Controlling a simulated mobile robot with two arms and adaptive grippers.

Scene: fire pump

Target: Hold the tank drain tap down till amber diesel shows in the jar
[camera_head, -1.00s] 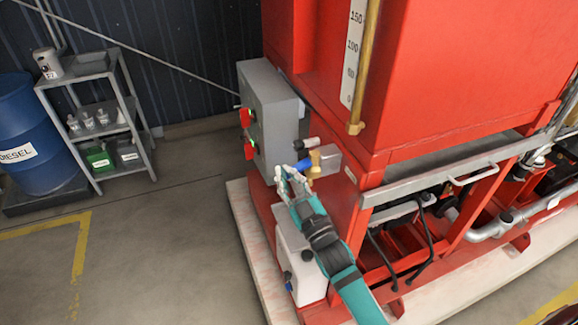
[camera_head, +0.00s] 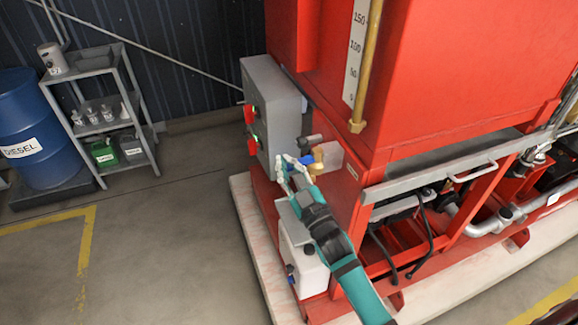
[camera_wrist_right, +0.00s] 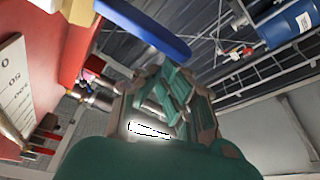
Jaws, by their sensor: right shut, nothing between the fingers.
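The drain tap (camera_head: 318,156) is a brass fitting with a blue lever (camera_head: 306,159), low on the red tank's left end. In the right wrist view the blue lever (camera_wrist_right: 143,30) is large, just beyond the fingers. My right gripper (camera_head: 288,163) is shut and empty, its fingertips beside the lever's left end. I cannot tell from the head view whether they touch it; in the wrist view the gripper (camera_wrist_right: 165,90) appears apart from it. No jar shows under the tap, and no amber liquid is visible. My left gripper is not in view.
A grey control box (camera_head: 270,110) with red switches stands left of the tap. A shelf (camera_head: 97,72) with several small clear bottles and a blue diesel drum (camera_head: 38,125) stand at the left. The floor between is clear.

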